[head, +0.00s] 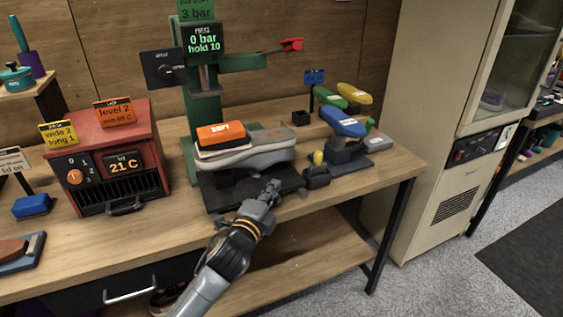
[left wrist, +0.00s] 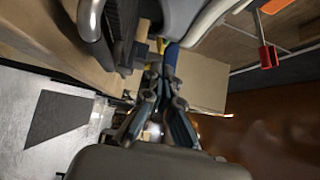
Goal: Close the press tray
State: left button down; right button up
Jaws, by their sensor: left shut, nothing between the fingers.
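The green press (head: 203,110) stands on the workbench with a "0 bar hold 10" display. Its black press tray (head: 222,192) sticks out toward the front at the foot of the press. A grey sneaker (head: 262,153) lies above the tray, with an orange "SOFT" block (head: 222,134) at its left end. My left gripper (head: 272,187) is at the tray's front right edge, shut and empty; I cannot tell whether it touches the tray. In the left wrist view the left fingers (left wrist: 155,78) are close together, below a grey rounded form. My right gripper is out of view.
A red heater box (head: 108,155) with a "21 C" display stands left of the press. A blue-topped stand (head: 343,123) and small black blocks stand close on the right. A tall beige cabinet (head: 430,130) is beyond the bench's right end.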

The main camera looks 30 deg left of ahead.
pick_arm(q)
send_over(278, 178)
jog(key=s+d, duration=0.3)
jog(key=shift+s+d+r, duration=0.15)
jog(key=shift+s+r, duration=0.05)
jog(key=w+a, duration=0.2)
jog(key=shift+w+a+p, duration=0.15)
jog(key=shift+w+p, duration=0.15)
jog(key=shift+p, duration=0.05)
jog(key=shift+w+a, duration=0.35)
jog(key=shift+a, duration=0.05)
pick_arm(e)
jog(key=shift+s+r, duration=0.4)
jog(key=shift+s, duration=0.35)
